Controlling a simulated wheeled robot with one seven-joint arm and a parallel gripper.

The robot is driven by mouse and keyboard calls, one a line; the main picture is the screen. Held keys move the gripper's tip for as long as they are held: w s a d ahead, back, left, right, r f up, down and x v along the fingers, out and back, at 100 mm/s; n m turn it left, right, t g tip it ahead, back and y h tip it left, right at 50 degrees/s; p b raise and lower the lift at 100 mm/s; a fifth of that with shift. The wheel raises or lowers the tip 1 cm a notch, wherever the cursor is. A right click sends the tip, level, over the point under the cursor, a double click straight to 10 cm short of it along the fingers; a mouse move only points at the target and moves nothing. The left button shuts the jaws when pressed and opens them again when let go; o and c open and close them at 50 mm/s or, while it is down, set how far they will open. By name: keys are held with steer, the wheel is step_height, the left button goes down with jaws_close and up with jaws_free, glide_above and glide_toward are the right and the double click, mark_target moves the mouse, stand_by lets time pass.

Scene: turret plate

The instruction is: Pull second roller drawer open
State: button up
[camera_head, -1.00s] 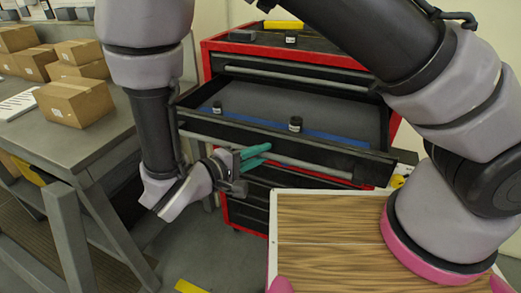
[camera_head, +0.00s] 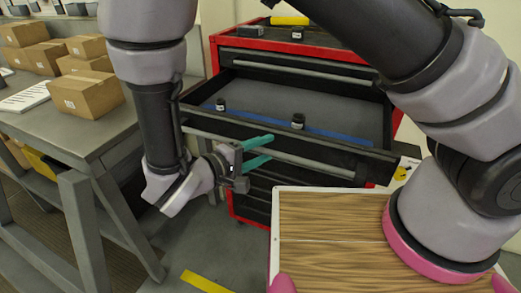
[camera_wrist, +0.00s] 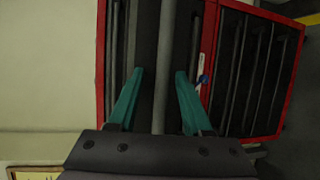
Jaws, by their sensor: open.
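The second drawer (camera_head: 345,158) of the red and black roller cabinet (camera_head: 226,56) stands pulled out, with its dark tray floor exposed. A long grey handle bar (camera_head: 318,168) runs along its front. My gripper (camera_head: 271,147) is at the left half of this front, its two teal fingers apart. In the wrist view my gripper (camera_wrist: 160,74) is open, with a grey bar (camera_wrist: 165,60) running between the fingers and a gap visible on each side.
Two small dark cylinders stand in the drawer, one central (camera_head: 298,121). A grey workbench (camera_head: 60,135) with cardboard boxes (camera_head: 87,92) is at the left. A wood-topped panel (camera_head: 325,240) fills the lower right. The closed top drawer (camera_head: 300,72) sits above.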

steer(key=v, duration=1.1)
steer(key=shift+r, duration=0.1)
steer(key=w+d+r+m+g, duration=0.1)
steer(key=w+d+r+g, duration=0.1)
steer(key=w, duration=0.1)
steer(key=w+d+r+m+g, duration=0.1)
steer(key=w+d+r+g, duration=0.1)
steer(key=r, duration=0.1)
steer(key=w+d+r+m+g, duration=0.1)
steer(key=w+d+r+g, duration=0.1)
steer(key=w+d+g, duration=0.1)
steer(key=shift+w+d+r, duration=0.1)
steer(key=shift+w+r, duration=0.1)
steer(key=shift+w, duration=0.15)
steer(key=w+d+r+m+g+y, duration=0.1)
steer(key=w+d+r+m+y, duration=0.15)
steer(key=d+r+y, duration=0.35)
steer(key=w+d+r+m+g+y, duration=0.1)
steer(key=d+r+m+g, duration=0.2)
steer(key=d, duration=0.4)
steer(key=w+d+r+m+y, duration=0.2)
steer(key=d+r+y, duration=0.2)
steer(key=d+r, duration=0.25)
steer(key=s+d+r+m+t+y, duration=0.2)
steer(key=s+d+r+m+t, duration=0.1)
steer(key=d+r+t, duration=0.3)
steer(key=shift+d+m, duration=0.45)
steer(key=shift+d, duration=0.1)
